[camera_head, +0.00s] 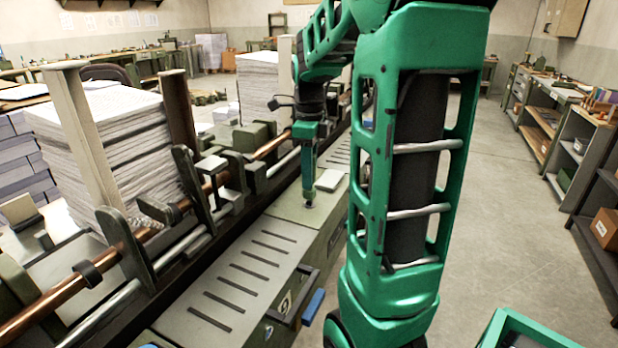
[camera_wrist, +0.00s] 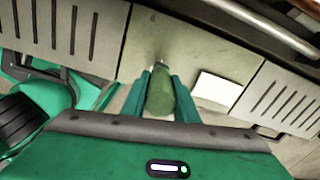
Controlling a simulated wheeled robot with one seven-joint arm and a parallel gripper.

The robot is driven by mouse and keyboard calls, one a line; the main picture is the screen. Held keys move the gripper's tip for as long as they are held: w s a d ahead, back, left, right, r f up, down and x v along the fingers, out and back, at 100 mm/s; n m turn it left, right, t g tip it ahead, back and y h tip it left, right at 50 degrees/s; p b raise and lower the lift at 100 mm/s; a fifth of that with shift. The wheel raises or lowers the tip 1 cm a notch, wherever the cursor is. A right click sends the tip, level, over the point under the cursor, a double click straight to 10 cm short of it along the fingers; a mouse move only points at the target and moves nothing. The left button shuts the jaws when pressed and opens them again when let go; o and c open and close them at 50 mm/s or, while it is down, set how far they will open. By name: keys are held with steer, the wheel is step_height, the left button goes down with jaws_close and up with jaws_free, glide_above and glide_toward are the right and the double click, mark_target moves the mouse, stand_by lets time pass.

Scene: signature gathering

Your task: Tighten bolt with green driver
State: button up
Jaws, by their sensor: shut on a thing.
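My gripper (camera_wrist: 160,92) is shut on the green driver (camera_wrist: 161,97), with one finger on each side of its handle. In the head view my gripper (camera_head: 310,172) points straight down over a plain olive panel of the machine bed (camera_head: 284,208). The driver (camera_head: 309,195) hangs upright below it, its tip at or just above the panel; I cannot tell whether it touches. The bolt cannot be made out; it is too small or hidden at the driver's tip.
A pale flat block (camera_head: 329,180) lies on the bed close by. A slotted panel (camera_head: 250,275) is in front, with a copper rod (camera_head: 175,212) and upright brackets to the left. Paper stacks (camera_head: 120,150) stand behind them. The floor at right is clear before the shelves (camera_head: 570,145).

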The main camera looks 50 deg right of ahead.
steer(key=shift+r, duration=1.25)
